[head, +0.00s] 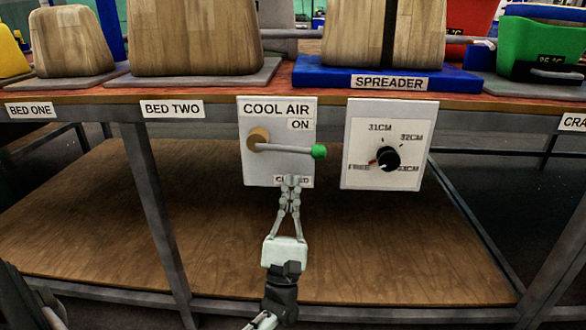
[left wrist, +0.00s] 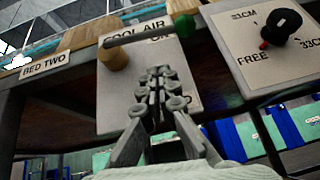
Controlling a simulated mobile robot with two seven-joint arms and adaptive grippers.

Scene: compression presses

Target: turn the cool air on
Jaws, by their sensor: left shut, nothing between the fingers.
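The white COOL AIR panel (head: 250,170) hangs at the table's front edge, with an ON label above and a partly covered label below that seems to read CLOSED. Its lever (head: 285,149) runs from a tan round hub (head: 258,139) on the left to a green knob (head: 319,151) on the right, nearly level. My left gripper (head: 291,181) is shut and empty, its tips just below the lever, in front of the lower label. In the left wrist view the shut fingers (left wrist: 158,75) point up at the panel, below the grey lever (left wrist: 138,34). My right gripper is not in view.
A white dial panel (head: 365,120) with a black knob (head: 388,159) hangs right of the lever panel. Above is the red-brown tabletop (head: 200,92) with wooden blocks and a blue SPREADER base (head: 330,74). A wooden lower shelf (head: 390,260) lies below; the space over it looks clear.

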